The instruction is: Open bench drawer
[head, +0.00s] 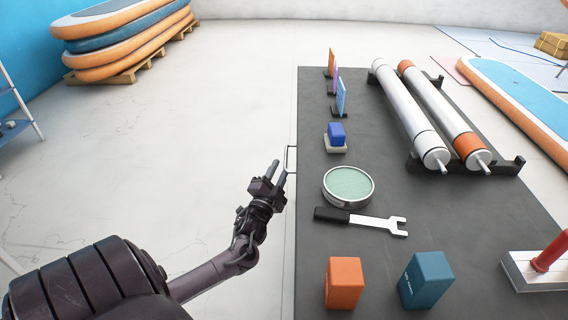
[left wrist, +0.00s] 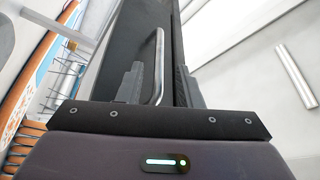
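The bench (head: 400,245) has a dark grey top. A thin metal drawer handle (head: 289,158) sticks out from its left edge. No drawer box shows beyond the bench edge in the head view. My left gripper (head: 279,172) is beside that edge at the handle. In the left wrist view the handle (left wrist: 158,65) runs between the two fingers of my left gripper (left wrist: 160,85), which stand apart. I cannot tell whether either finger touches it. The drawer front is mostly hidden in the head view. My right gripper is not in view.
The floor (head: 200,130) left of the bench is clear. Boards (head: 125,35) are stacked far left.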

